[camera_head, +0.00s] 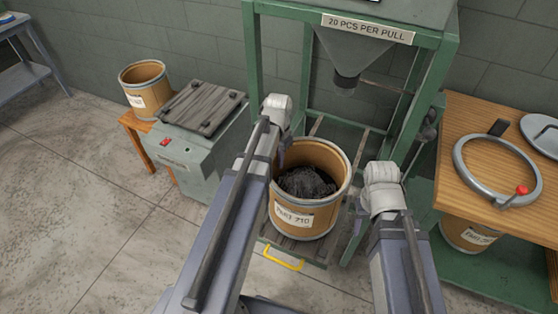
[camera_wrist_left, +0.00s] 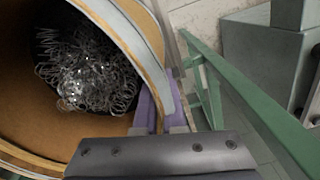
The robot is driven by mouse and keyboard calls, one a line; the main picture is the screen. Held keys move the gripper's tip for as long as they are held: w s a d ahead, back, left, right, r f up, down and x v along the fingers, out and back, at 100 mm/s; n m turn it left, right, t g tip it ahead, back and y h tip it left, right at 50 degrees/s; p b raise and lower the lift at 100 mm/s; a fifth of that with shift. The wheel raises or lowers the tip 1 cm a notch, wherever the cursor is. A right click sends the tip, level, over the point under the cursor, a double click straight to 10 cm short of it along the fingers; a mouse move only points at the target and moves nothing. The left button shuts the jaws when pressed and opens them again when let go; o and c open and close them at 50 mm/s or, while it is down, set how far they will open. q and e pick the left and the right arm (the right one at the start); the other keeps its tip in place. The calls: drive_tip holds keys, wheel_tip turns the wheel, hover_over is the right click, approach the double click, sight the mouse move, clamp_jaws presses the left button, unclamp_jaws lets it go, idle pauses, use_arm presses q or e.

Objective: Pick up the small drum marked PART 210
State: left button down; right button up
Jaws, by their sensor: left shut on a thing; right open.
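My left gripper (camera_head: 283,155) is at the drum's left rim. In the left wrist view its purple fingers (camera_wrist_left: 155,110) are shut on the drum wall. My right gripper (camera_head: 383,180) is open, to the right of the drum and apart from it; its fingers are mostly hidden by the wrist.
The green frame (camera_head: 252,60) and hopper chute (camera_head: 347,75) stand over and behind the drum. Another drum (camera_head: 143,88) stands at the left beside a grey box (camera_head: 190,160). A wooden table (camera_head: 470,125) with a ring (camera_head: 465,180) is at the right, another drum (camera_head: 470,236) under it.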

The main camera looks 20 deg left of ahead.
use_arm(q)
wheel_tip(320, 180, up, 7)
drive_tip(key=p, duration=0.6)
drive_tip(key=shift+f, duration=0.1)
